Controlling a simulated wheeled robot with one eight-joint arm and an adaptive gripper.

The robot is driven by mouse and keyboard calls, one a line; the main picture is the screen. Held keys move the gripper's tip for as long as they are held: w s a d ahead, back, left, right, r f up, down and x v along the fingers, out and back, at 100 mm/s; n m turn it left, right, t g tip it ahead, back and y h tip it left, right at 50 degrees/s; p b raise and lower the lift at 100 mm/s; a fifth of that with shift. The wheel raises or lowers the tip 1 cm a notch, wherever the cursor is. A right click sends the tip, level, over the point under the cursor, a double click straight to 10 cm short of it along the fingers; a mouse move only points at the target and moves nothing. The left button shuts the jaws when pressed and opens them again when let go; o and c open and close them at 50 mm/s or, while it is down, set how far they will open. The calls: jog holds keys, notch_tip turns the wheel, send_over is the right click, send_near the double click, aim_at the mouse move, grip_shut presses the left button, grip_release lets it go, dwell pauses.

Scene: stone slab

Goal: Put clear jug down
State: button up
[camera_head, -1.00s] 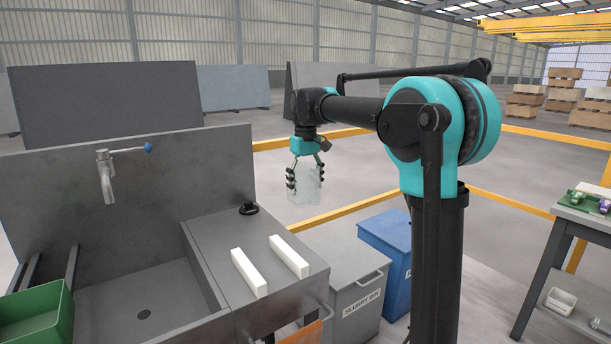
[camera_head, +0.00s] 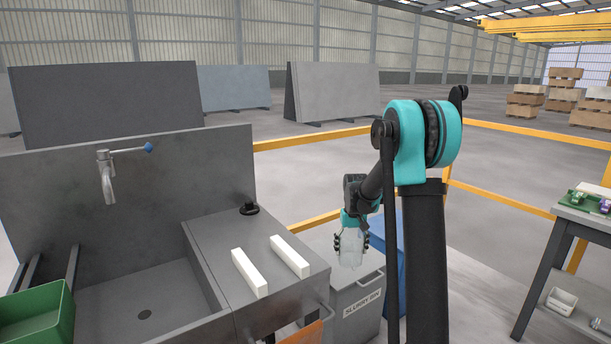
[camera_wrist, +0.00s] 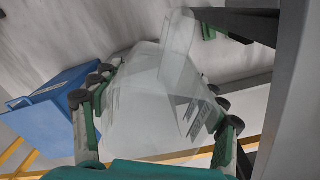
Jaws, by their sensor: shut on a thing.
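The clear jug (camera_head: 350,250) is held in my gripper (camera_head: 352,241), which is shut on it. In the head view the jug hangs in front of the grey slurry bin, whose lid shows behind and below it. Whether the jug touches the lid cannot be told. In the wrist view the clear jug (camera_wrist: 150,95) fills the middle, with the dark finger pads of my gripper (camera_wrist: 155,108) on both its sides. The jug's see-through walls make its edges hard to trace.
The grey slurry bin (camera_head: 357,308) stands right of the sink counter (camera_head: 222,240), which bears two white bars (camera_head: 290,256). A blue bin (camera_wrist: 50,105) is close by. A green tub (camera_head: 35,315) is at lower left. A work table (camera_head: 590,222) stands at right.

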jog(key=shift+m, duration=0.5)
jog(key=d+f, duration=0.1)
jog(key=f, duration=0.1)
jog(key=s+d+f, duration=0.1)
jog(key=f, duration=0.1)
jog(key=shift+s+d, duration=0.1)
jog(key=shift+d, duration=0.2)
jog(key=s+f, duration=0.5)
jog(key=f, duration=0.1)
jog(key=shift+s+f, duration=0.3)
jog(key=shift+f, duration=0.1)
jog(key=shift+r, duration=0.1)
